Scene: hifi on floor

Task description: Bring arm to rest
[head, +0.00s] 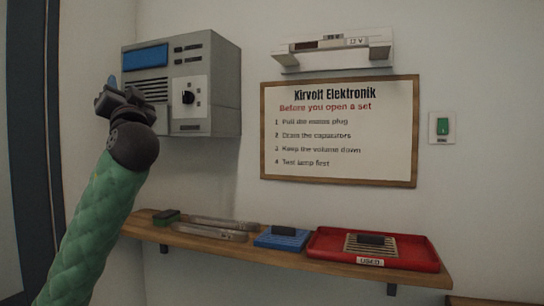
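My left arm, in a green sleeve, rises from the lower left in the head view. Its dark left gripper (122,101) is raised in front of the left part of a grey wall box (215,80). A small blue patch shows at the fingertips; I cannot tell whether it is part of the gripper or something behind or in it. The finger gap is too small and dark to read. The box has a blue panel, dark slots and a black knob (188,98). My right gripper is not in view.
Below, a wooden shelf (290,260) holds a red tray (425,262), a blue block-like item (272,241), grey metal tools (205,233) and a small green-and-dark item (166,216). A framed sign (340,135), a lamp fixture (335,50) and a green switch (442,127) are on the wall.

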